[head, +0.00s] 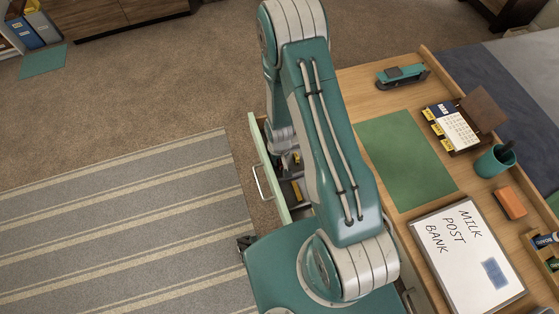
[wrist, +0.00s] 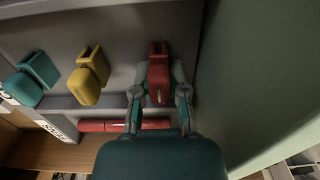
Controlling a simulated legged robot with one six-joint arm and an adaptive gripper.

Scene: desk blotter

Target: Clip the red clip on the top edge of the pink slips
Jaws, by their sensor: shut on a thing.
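The red clip (wrist: 158,70) is between the two fingers of my gripper (wrist: 159,94) in the wrist view, and the fingers are shut on it. It is in a row with a yellow clip (wrist: 88,76) and a teal clip (wrist: 31,78) to its left; I cannot tell whether it still touches the grey surface behind. In the head view my arm hides the gripper and the red clip. I cannot make out the pink slips in either view.
The open drawer has a pale green front (head: 268,165). A red rod-like item (wrist: 105,125) lies below the clips. On the desk are a green blotter (head: 405,160), a whiteboard (head: 458,285), a calendar (head: 455,128), a teal stapler (head: 402,75) and a cup (head: 494,161).

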